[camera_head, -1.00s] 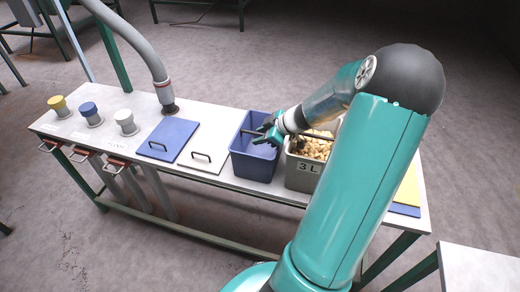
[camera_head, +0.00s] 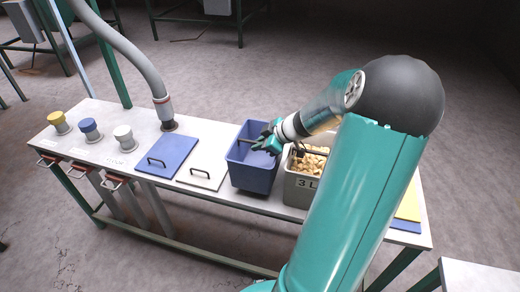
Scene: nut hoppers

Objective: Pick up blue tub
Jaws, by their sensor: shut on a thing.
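The blue tub (camera_head: 252,177) is on or just above the white bench, right of the white lid and left of a grey tub of nuts. It looks upright and empty as far as its visible inside shows. My gripper (camera_head: 267,141) is at the top of the tub, shut on its handle, with my arm reaching in from the right. The fingertips are small and partly hidden. I cannot tell whether the tub's base touches the bench.
The grey tub (camera_head: 297,188) marked 3L stands close on the right. A blue lid (camera_head: 172,151) and a white lid (camera_head: 205,172) lie to the left. Yellow, blue and white knobs and a grey hose (camera_head: 152,80) stand farther left. Another white surface (camera_head: 468,276) is at lower right.

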